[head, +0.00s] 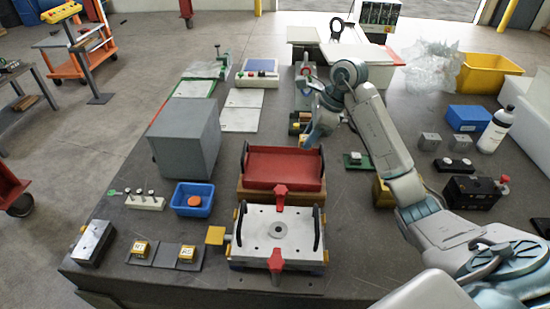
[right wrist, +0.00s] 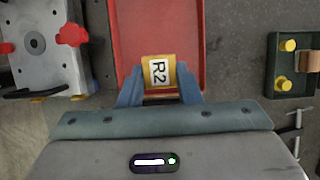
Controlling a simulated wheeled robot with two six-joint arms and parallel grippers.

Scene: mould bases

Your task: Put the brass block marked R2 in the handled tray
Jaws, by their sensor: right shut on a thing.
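The brass block marked R2 (right wrist: 158,71) is between the fingers of my right gripper (right wrist: 160,80) in the right wrist view, its label facing the camera. The red handled tray (right wrist: 190,20) lies beyond the block in that view. In the head view the red tray (head: 284,168) has black handles at its left and right ends and sits on a brown base. My right gripper (head: 311,140) shows small near the tray's far right corner, and the block is hard to make out there. My left gripper is not in view.
A metal mould plate (head: 255,238) with red clamps stands in front of the tray. A grey box (head: 184,138) and a blue bin (head: 181,202) are to its left. Two labelled yellow blocks (head: 140,248) (head: 187,252) sit on dark pads. A green fixture (head: 357,160) is right.

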